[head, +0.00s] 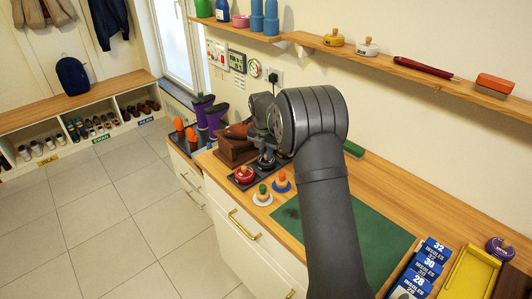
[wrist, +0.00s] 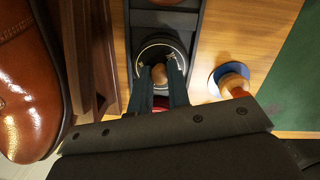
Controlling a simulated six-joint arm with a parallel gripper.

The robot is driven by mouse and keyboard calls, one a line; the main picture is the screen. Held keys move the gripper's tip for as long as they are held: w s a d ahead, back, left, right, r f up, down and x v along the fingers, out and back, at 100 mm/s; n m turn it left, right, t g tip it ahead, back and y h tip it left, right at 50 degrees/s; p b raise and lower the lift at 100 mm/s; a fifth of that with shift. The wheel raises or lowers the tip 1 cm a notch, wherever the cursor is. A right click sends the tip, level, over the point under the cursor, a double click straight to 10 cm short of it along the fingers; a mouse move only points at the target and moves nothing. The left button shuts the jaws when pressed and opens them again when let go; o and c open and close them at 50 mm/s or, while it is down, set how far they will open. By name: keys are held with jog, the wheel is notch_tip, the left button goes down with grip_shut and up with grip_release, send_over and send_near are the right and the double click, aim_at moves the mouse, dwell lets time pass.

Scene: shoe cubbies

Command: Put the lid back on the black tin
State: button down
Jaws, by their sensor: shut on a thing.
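My gripper (wrist: 160,82) is shut on the wooden knob (wrist: 160,72) of a black lid in the wrist view. The lid's round dark face with a pale ring (wrist: 162,45) shows behind the fingers, over the dark tray (wrist: 192,22). In the head view my gripper (head: 265,157) is above the tray's far end, with a dark round shape (head: 265,165) under it. The black tin's body is mostly hidden below the lid. I cannot tell whether the lid is seated on it.
A red tin (head: 244,175) stands in the tray's near end. Knobbed lids, one white (head: 262,198) and one blue (head: 282,186), lie beside the tray. A brown shoe (wrist: 25,80) and wooden stand (wrist: 90,60) are close on the left.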

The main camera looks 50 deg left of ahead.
dwell(0.4)
jog(key=c, duration=0.8)
grip_release()
jog(key=shift+r, duration=3.5)
jog(key=shift+c, duration=0.2)
grip_shut()
jog(key=shift+f, duration=0.35)
